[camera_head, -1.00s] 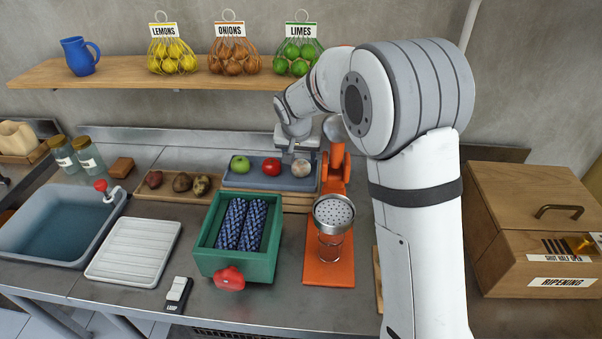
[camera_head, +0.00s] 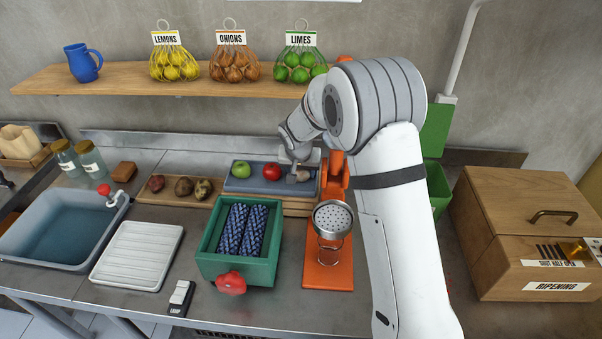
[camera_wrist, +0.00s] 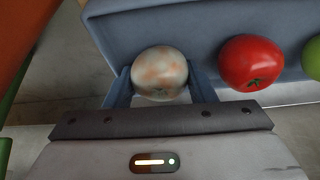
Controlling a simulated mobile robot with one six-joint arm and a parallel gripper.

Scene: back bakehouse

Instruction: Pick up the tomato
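In the head view the red tomato (camera_head: 271,172) lies on the tray (camera_head: 258,186), left of my gripper (camera_head: 299,174), which partly hides the pale fruit.
A green fruit (camera_head: 240,169) lies left of the red tomato. Just right of the tray stands an orange stand (camera_head: 335,178) with a perforated metal cup. A green box (camera_head: 262,268) with blue patterned rolls is in front. A wooden box labelled RIPENING (camera_head: 500,262) stands at right.

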